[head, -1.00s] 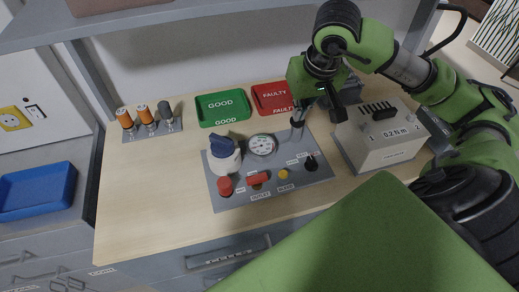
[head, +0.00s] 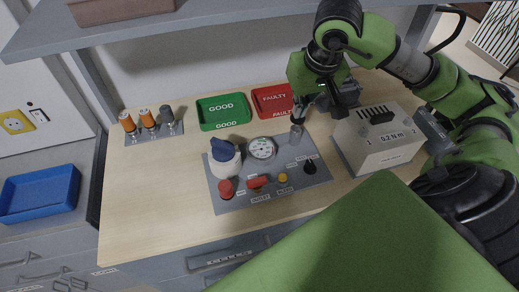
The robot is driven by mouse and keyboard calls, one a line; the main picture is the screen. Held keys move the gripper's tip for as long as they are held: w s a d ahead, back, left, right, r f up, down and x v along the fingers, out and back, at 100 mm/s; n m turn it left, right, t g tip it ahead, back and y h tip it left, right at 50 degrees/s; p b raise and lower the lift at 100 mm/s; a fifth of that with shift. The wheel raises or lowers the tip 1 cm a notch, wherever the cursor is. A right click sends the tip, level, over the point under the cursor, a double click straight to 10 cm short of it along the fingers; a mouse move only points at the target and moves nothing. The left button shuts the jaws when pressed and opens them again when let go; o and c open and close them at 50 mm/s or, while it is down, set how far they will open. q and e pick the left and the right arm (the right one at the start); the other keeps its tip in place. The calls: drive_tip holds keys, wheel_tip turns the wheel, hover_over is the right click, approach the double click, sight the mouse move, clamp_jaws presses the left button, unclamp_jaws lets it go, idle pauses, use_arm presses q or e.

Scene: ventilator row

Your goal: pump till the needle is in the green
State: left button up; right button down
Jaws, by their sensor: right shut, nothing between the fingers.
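A grey pump panel (head: 232,202) lies on the bench. On it a round white gauge (head: 262,148) faces up; its needle is too small to read. A white device with a blue top (head: 224,157) stands left of the gauge. A red knob (head: 226,189), a red outlet lever (head: 257,183), a yellow bleed button (head: 282,178) and a black knob (head: 310,166) line the front. A small metal post (head: 296,132) stands at the panel's back right corner. My right gripper (head: 301,112) is shut and empty over this post; contact is unclear. My left gripper is out of view.
Green GOOD (head: 223,111) and red FAULTY (head: 272,99) trays lie behind the panel. A grey-white box marked 0.2 N m (head: 378,140) stands close on the right. Cylinders on a rack (head: 150,128) stand back left. A shelf (head: 220,22) overhangs. The bench's left front is clear.

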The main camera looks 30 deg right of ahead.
drive_tip(key=shift+f+b, duration=1.3)
drive_tip(key=shift+f, duration=0.1)
drive_tip(key=shift+r+p, duration=1.3)
drive_tip(key=shift+r, duration=0.25)
drive_tip(key=shift+f+b, duration=1.45)
drive_tip(key=shift+b, duration=0.05)
drive_tip(key=shift+r+p, duration=1.1)
drive_tip(key=shift+r, duration=0.25)
